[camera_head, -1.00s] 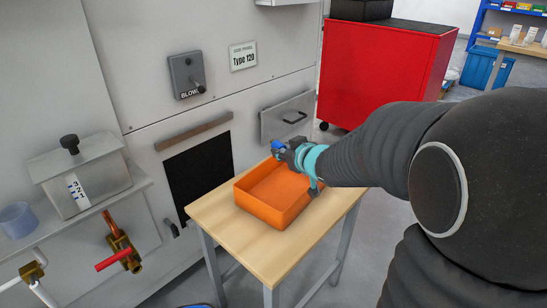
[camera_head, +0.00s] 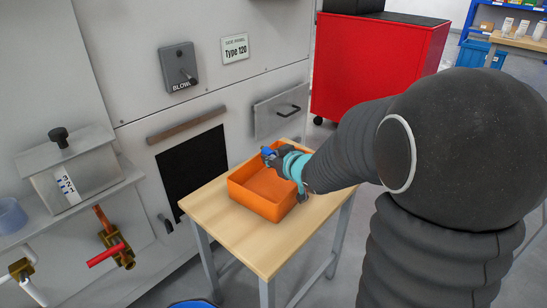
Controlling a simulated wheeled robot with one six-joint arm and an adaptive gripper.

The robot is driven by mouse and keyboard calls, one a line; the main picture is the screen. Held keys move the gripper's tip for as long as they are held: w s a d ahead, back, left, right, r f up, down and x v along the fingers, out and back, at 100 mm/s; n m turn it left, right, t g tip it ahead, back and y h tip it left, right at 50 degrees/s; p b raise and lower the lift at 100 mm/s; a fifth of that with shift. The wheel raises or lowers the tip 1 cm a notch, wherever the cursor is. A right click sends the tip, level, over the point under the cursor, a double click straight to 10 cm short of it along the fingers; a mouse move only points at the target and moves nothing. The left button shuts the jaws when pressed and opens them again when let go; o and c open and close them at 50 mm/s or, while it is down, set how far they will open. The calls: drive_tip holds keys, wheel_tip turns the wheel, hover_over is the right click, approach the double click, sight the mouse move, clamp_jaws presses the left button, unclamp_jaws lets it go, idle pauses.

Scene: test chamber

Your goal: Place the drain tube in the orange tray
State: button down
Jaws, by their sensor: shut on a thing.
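The orange tray (camera_head: 262,207) sits on a small wooden-topped table, open side up. My gripper (camera_head: 269,157) is over the tray's far right side, with its wrist reaching in from the right. It is shut on a small blue piece (camera_head: 267,151), apparently the drain tube, at its tip. Most of the tube is hidden by the gripper or too small to make out. I cannot tell whether it touches the tray. The visible part of the tray floor is empty.
The wooden table (camera_head: 262,250) has bare top in front of the tray. A grey machine with a dark opening (camera_head: 192,173) stands close behind on the left. A red-handled valve (camera_head: 107,255) sticks out at the lower left. A red cabinet (camera_head: 375,70) stands behind.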

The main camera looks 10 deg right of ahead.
drive_tip(key=shift+f+b, duration=0.3)
drive_tip(key=shift+f, duration=0.15)
drive_tip(key=c, duration=0.9)
unclamp_jaws()
drive_tip(key=shift+o, duration=0.2)
drive_tip(key=shift+r, duration=0.15)
